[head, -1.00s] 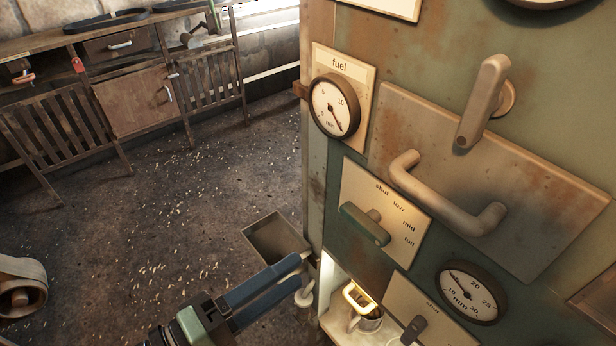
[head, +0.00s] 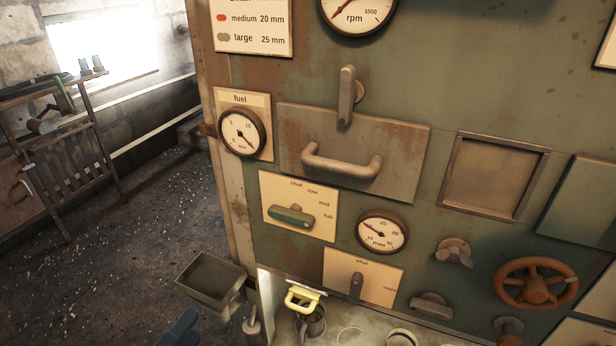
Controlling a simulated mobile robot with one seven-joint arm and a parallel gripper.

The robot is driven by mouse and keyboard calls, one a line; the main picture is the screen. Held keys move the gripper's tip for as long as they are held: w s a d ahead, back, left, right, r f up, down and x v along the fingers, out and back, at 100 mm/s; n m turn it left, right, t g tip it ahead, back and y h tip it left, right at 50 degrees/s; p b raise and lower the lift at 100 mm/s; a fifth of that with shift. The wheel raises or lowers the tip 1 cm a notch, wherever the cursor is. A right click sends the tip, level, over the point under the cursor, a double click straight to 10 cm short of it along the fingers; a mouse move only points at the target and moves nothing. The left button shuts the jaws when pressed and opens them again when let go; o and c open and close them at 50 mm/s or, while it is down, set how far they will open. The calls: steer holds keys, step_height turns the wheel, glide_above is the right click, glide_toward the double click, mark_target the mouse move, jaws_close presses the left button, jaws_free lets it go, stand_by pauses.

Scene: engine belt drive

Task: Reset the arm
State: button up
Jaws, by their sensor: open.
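My gripper (head: 179,330) shows only as a blue finger part at the bottom edge, left of the lit recess. The rest of it and my arm are out of the frame. No object shows in it. It is below the grey metal tray (head: 211,280) on the panel's left side and apart from the panel's handles and levers.
The green panel holds a fuel gauge (head: 241,132), a hatch handle (head: 342,163), a green fuel lever (head: 292,216), a mm gauge (head: 381,233) and an orange handwheel (head: 535,284). A yellow-handled cup (head: 312,321) stands in the recess.

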steer(key=w+d+r+m+t+y, duration=0.1)
steer(key=w+d+r+m+y, duration=0.15)
steer(key=w+r, duration=0.45)
steer(key=w+d+r+m+t+y, duration=0.1)
steer(key=w+d+r+m, duration=0.25)
steer(key=r, duration=0.45)
steer(key=s+d+r+m+t, duration=0.2)
steer(key=d+r, duration=0.1)
steer(key=r, duration=0.5)
steer(key=s+d+r+m+t+y, duration=0.1)
steer(key=s+d+r+m+t, duration=0.1)
steer(key=r, duration=0.5)
steer(key=s+d+r+m+t+y, duration=0.1)
steer(key=d+r+t, duration=0.3)
steer(key=r, duration=0.4)
steer(key=shift+s+d+r+m, duration=0.15)
steer(key=shift+s+r+m, duration=0.2)
steer(key=shift+s, duration=0.45)
steer(key=shift+y, duration=0.25)
